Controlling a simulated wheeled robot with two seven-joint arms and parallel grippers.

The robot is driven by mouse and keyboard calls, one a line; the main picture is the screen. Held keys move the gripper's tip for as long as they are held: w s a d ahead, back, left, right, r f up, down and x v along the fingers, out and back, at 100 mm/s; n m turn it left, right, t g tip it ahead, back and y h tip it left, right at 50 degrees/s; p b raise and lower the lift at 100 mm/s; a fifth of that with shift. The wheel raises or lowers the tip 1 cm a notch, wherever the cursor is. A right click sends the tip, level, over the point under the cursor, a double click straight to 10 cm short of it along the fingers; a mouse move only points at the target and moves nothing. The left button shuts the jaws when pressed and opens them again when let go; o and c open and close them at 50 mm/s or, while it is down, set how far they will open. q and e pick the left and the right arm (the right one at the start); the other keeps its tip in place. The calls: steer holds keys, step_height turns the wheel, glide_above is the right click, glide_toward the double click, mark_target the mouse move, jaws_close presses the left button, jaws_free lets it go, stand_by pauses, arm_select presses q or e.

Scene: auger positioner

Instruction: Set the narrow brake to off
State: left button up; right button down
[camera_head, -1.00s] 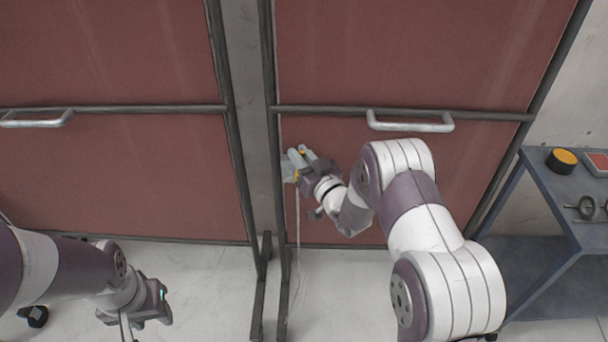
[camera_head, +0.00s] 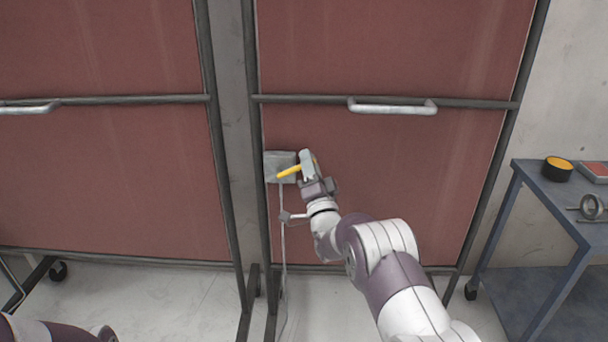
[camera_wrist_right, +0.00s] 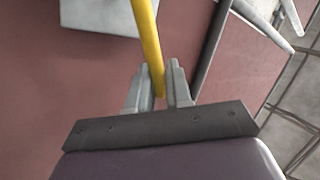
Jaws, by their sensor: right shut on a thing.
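The brake is a grey box (camera_head: 274,159) on the red panel, beside its left frame post. Its yellow lever (camera_head: 289,171) runs from the box to the right and slightly up, into my right gripper (camera_head: 308,162). In the right wrist view the yellow lever (camera_wrist_right: 148,45) passes between the two grey fingers of the right gripper (camera_wrist_right: 158,85), which is shut on it. A corner of the grey box (camera_wrist_right: 100,14) shows at the top there. No marking for on or off is readable. My left gripper is out of view; only part of that arm shows at the lower left.
A cable (camera_head: 283,235) hangs below the box. Red panels with dark frames and a metal handle (camera_head: 393,107) stand in front. A blue-grey cart (camera_head: 541,190) at the right carries a black and yellow round thing (camera_head: 557,169). The floor below is mostly clear.

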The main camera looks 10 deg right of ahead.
steer(key=shift+s+d+f+m+h+b, duration=0.15)
steer(key=shift+f+m+h+b, duration=0.55)
steer(key=shift+m+h+b, duration=0.8)
steer(key=shift+w+d+f+m+h+b, duration=0.15)
steer(key=shift+f+m+h+b, duration=0.7)
steer(key=shift+m, duration=1.05)
steer(key=shift+s+d+f+m+h+b, duration=0.2)
steer(key=shift+f+m+h+b, duration=0.3)
steer(key=shift+m+h+b, duration=1.05)
steer(key=shift+m, duration=0.25)
steer(key=c, duration=1.2)
jaws_free()
steer(key=shift+w, duration=0.1)
steer(key=p+v, duration=0.3)
steer(key=v, duration=0.9)
steer(key=shift+s+f, duration=0.15)
steer(key=shift+s, duration=0.25)
